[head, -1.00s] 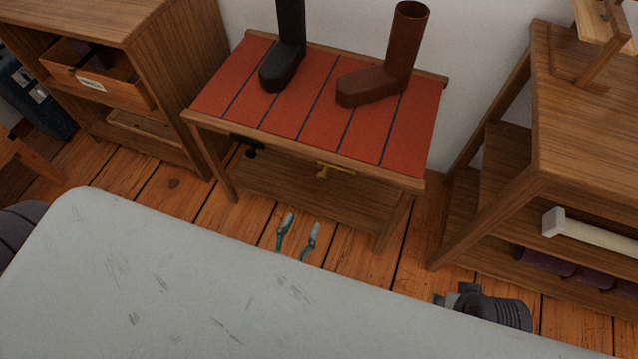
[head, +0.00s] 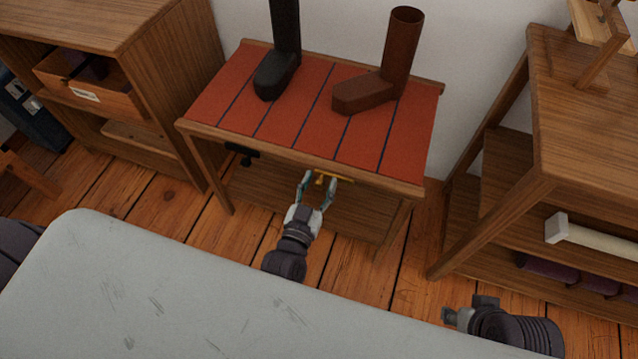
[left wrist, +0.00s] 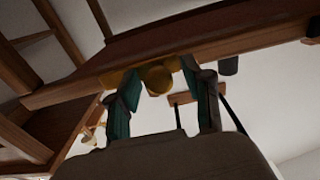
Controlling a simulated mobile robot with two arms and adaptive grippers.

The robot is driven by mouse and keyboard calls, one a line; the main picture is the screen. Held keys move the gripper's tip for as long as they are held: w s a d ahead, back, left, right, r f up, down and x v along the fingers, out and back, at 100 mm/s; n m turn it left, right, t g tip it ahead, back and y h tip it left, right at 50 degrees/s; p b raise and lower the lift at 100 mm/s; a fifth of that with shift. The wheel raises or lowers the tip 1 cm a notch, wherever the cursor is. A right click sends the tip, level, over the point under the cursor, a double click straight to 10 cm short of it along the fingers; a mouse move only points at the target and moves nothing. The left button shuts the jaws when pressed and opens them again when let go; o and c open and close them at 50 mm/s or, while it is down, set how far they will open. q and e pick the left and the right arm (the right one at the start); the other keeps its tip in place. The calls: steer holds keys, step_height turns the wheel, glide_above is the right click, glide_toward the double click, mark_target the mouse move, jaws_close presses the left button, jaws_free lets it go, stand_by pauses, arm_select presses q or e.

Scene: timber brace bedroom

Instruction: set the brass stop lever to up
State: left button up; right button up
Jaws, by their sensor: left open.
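The brass stop lever (head: 331,178) sits under the front edge of the red-topped bench (head: 345,150). My left gripper (head: 317,186) is open just below that edge, its two fingers on either side of the brass part. In the left wrist view the round brass knob (left wrist: 160,78) shows between the spread teal fingers of my left gripper (left wrist: 160,90). I cannot tell whether either finger touches it. The fingers partly hide the lever in the head view. My right gripper (head: 464,311) is low at the right, away from the bench; its jaw opening is unclear.
A black lever (head: 242,154) sits under the same edge, further left. A black boot (head: 279,70) and a brown boot (head: 375,90) stand on the bench. A wooden shelf (head: 170,70) is at left, a wooden table (head: 590,130) at right. A pale surface (head: 170,290) fills the foreground.

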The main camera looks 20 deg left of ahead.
arm_select(q)
jaws_close()
stand_by(0.3)
